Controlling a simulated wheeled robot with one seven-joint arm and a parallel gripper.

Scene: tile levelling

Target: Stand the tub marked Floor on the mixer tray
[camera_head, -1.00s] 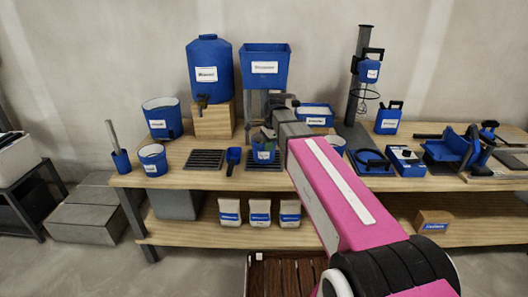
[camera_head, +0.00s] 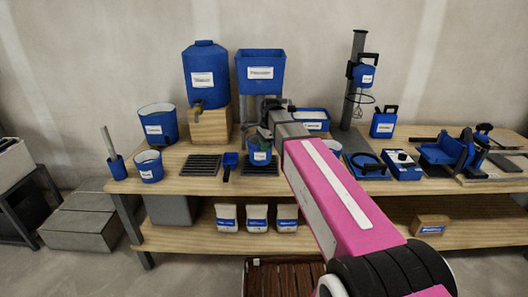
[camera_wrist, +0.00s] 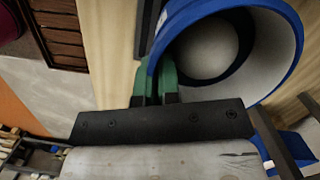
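A blue tub with a white inside and a white label (camera_head: 260,156) is at the right-hand dark grate on the bench, under the hopper. Its label is too small to read, so I cannot confirm that it says Floor. My gripper (camera_wrist: 156,82) has its green fingers close together on either side of the tub's wall, seemingly shut on it. The tub's open mouth (camera_wrist: 284,45) fills the upper right of the wrist view. I cannot tell whether its base touches the grate. The mixer (camera_head: 365,75) stands to the right, with a blue ring-shaped tray (camera_head: 368,164) below its whisk.
A blue hopper (camera_head: 260,72) and a tank on a wooden block (camera_head: 209,127) stand behind the tub. A blue scoop (camera_head: 229,163) lies just left of it. Another tub (camera_head: 149,167) stands at left. My arm partly hides the bench toward the mixer.

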